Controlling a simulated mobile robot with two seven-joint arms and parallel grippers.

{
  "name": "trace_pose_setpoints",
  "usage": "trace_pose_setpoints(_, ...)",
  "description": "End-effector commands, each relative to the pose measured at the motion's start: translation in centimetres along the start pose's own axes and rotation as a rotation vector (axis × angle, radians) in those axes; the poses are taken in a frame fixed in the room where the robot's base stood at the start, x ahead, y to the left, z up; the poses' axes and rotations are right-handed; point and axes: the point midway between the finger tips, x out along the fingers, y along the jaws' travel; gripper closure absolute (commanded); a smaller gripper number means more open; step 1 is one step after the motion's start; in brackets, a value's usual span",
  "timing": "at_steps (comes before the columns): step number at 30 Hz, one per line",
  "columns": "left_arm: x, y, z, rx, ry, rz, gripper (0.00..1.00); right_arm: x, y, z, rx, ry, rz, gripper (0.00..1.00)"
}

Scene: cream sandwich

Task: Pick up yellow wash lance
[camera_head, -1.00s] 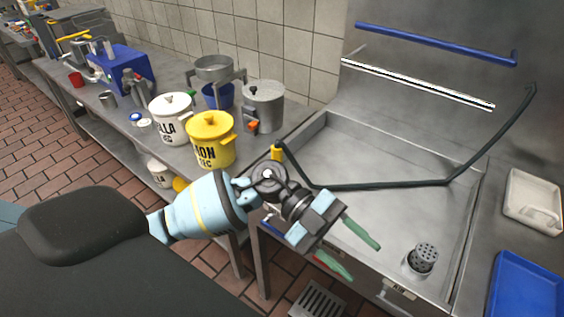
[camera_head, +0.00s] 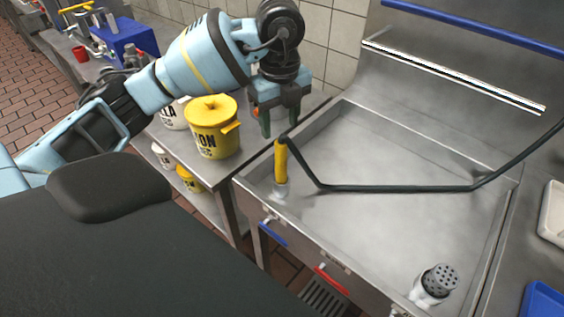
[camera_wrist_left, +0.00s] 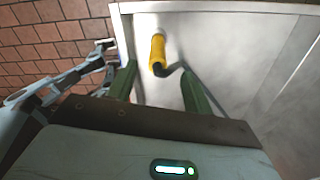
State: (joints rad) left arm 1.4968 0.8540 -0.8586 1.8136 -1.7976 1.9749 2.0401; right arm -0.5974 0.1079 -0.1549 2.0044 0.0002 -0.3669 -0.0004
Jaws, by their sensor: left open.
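The yellow wash lance (camera_head: 281,163) stands upright at the near left corner of the steel sink, with a dark hose running from its top. In the left wrist view the lance (camera_wrist_left: 157,54) shows beyond and between the green fingers. My left gripper (camera_head: 280,124) is open and empty, pointing down just above and behind the lance's top in the head view. In the left wrist view its fingertips (camera_wrist_left: 156,72) are spread apart on either side of the lance's line. I cannot tell whether they touch it. My right gripper is not in view.
The steel sink basin (camera_head: 380,215) is mostly clear. The dark hose (camera_head: 400,188) crosses it to the right. A perforated grey cylinder (camera_head: 438,284) stands at its front right. A yellow lidded pot (camera_head: 212,128) stands on the counter left of the sink, near my arm.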

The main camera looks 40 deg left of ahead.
Motion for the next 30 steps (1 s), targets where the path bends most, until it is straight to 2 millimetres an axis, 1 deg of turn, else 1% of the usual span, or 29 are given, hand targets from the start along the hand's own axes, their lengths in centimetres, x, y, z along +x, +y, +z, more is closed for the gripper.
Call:
trace_pose_setpoints(6, 2.2, 0.1, -0.1, 0.002, 0.002, 0.003, 0.49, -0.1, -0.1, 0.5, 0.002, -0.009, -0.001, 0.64)
trace_pose_setpoints(11, 2.5, 0.0, -0.1, 0.003, 0.002, 0.0, 0.49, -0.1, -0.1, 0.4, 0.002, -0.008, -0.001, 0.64)
trace_pose_setpoints(14, 3.1, 0.1, -0.3, 0.003, 0.003, 0.001, 0.49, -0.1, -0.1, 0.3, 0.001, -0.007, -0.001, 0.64)
trace_pose_setpoints(21, 6.5, 0.3, -0.7, 0.003, 0.003, 0.002, 0.49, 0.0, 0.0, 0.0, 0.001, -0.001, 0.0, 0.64)
trace_pose_setpoints(24, 7.4, 0.3, -0.7, 0.003, 0.003, 0.002, 0.49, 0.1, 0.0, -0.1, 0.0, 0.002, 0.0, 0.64)
trace_pose_setpoints(30, 7.7, 0.3, -0.7, 0.003, 0.003, 0.0, 0.49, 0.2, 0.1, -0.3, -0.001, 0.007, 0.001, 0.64)
